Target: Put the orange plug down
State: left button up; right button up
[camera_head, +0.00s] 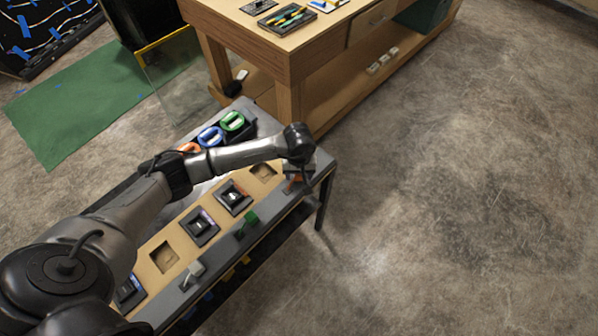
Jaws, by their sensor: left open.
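My left gripper (299,174) is over the far right end of the console (222,259), pointing down, with its jaws open. A small orange plug (292,185) shows just under it, at the grey front strip of the console. The gripper partly hides the plug, so I cannot tell whether they touch. My right gripper is not in view.
The console panel holds black modules (233,197) and square recesses (163,257). Green (233,121), blue (210,136) and orange (187,147) ringed items sit along its back. A wooden workbench (290,62) stands behind. The concrete floor at right is clear.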

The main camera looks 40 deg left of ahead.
pick_arm(q)
notch_tip(320, 180, up, 11)
jog(key=s+d+r+n+t+h, duration=0.1)
jog(key=s+d+n+h, duration=0.25)
jog(key=d+h, duration=0.95)
jog(key=s+d+r+n+t+h, duration=0.2)
jog(key=d+r+n+t+h, duration=0.3)
jog(key=d+r+n+t, duration=0.85)
jog(key=s+a+f+n+y, duration=0.1)
jog(key=a+f+n+y, duration=0.4)
jog(key=n, duration=0.6)
jog(key=s+a+f+n+t+y, duration=0.1)
jog(key=a+f+n+y, duration=0.2)
jog(key=a+n+y, duration=0.65)
jog(key=s+a+f+n+y, duration=0.15)
jog(key=f+n+y, duration=0.25)
jog(key=n, duration=1)
jog(key=s+f+n+g, duration=0.5)
jog(key=s+g, duration=0.1)
jog(key=s, duration=0.3)
jog(key=s+a+f+n+g, duration=0.1)
jog(key=s+f+n+g, duration=0.4)
jog(key=s, duration=0.5)
jog(key=shift+s+f+g+h, duration=0.15)
jog(key=shift+f+g+h, duration=0.2)
jog(key=shift+f+g, duration=0.15)
